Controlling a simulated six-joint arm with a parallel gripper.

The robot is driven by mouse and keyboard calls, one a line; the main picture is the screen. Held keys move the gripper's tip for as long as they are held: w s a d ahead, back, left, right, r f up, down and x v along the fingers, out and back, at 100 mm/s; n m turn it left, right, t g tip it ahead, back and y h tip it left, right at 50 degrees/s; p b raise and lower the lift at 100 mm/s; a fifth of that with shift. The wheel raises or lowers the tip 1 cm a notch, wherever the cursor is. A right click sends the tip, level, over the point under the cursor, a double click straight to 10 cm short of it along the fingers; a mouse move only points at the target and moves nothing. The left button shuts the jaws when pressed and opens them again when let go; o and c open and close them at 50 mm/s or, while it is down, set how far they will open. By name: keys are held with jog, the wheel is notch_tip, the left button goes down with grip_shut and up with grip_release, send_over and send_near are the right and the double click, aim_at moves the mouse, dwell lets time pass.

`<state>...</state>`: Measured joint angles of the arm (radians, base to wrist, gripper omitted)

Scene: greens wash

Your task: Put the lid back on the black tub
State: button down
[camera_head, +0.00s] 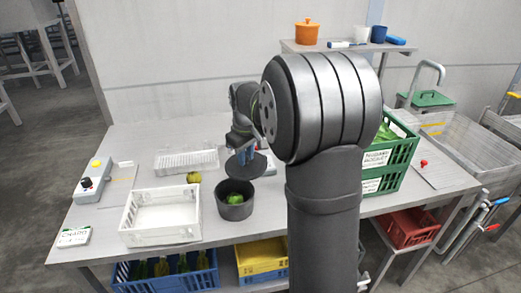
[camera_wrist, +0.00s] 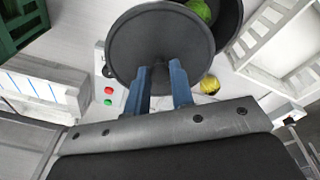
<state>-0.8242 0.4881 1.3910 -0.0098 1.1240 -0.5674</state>
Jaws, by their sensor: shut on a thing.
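The black tub (camera_head: 235,210) stands open on the table with a green vegetable (camera_head: 235,198) inside. In the wrist view part of the tub (camera_wrist: 236,22) and the green vegetable (camera_wrist: 199,10) show behind the lid. The round dark lid (camera_head: 246,168) is held by my gripper (camera_head: 243,155) above the table, just behind the tub in the head view. In the wrist view the blue fingers of my gripper (camera_wrist: 163,78) are shut on the knob of the lid (camera_wrist: 140,45). The lid overlaps part of the tub's opening in that view.
A white crate (camera_head: 160,216) stands left of the tub, with a yellow-green vegetable (camera_head: 194,177) and a white rack (camera_head: 186,160) behind. Green crates (camera_head: 402,155) stand at the right. A control box (camera_head: 93,181) is at the left edge.

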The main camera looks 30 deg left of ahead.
aim_at(235, 176)
jog(key=shift+m+g+y, duration=0.3)
jog(key=shift+m, duration=0.4)
jog(key=s, duration=0.5)
jog(key=shift+s+a+r, duration=0.2)
jog(key=shift+r, duration=0.2)
jog(key=shift+s+f, duration=0.15)
jog(key=shift+f, duration=3.05)
jog(key=shift+f, duration=0.15)
jog(key=c, duration=0.7)
grip_release()
jog(key=shift+r, duration=3.5)
